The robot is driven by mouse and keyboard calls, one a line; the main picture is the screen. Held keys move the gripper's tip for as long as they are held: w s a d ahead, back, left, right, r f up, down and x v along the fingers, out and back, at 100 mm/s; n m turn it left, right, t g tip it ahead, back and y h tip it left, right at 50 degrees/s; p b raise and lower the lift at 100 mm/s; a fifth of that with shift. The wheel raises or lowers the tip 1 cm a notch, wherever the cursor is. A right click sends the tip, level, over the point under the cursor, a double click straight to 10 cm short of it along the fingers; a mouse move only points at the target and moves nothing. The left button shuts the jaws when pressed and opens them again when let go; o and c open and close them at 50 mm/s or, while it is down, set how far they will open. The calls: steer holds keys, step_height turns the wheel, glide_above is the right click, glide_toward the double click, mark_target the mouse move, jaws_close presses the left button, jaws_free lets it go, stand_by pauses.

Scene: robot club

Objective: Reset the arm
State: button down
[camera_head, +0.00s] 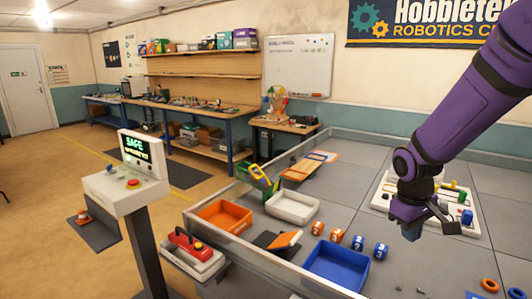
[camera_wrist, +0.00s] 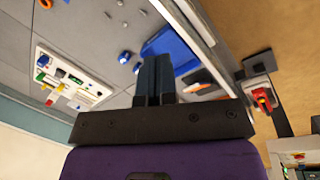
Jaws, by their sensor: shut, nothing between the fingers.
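My purple arm reaches in from the upper right in the head view. Its gripper (camera_head: 413,232) hangs above the grey table, in front of the white board with coloured parts (camera_head: 468,208). In the wrist view the two dark fingers of my gripper (camera_wrist: 155,62) are together, with nothing held between them. The board also shows in the wrist view (camera_wrist: 82,96), off to the left.
The table has a raised rim (camera_head: 335,286). On it are a blue tray (camera_head: 338,270), an orange tray (camera_head: 222,216), a white tray (camera_head: 293,208) and several numbered blocks (camera_head: 337,235). A control post (camera_head: 125,196) reading SAFE stands left, near a red-handled device (camera_head: 190,245).

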steer(key=s+a+r+m+t+y, duration=0.2)
steer(key=s+a+r+m+t, duration=0.1)
steer(key=s+r, duration=1.5)
steer(key=shift+s+m+t, duration=0.7)
steer(key=shift+s+t, duration=0.3)
steer(key=shift+t, duration=0.1)
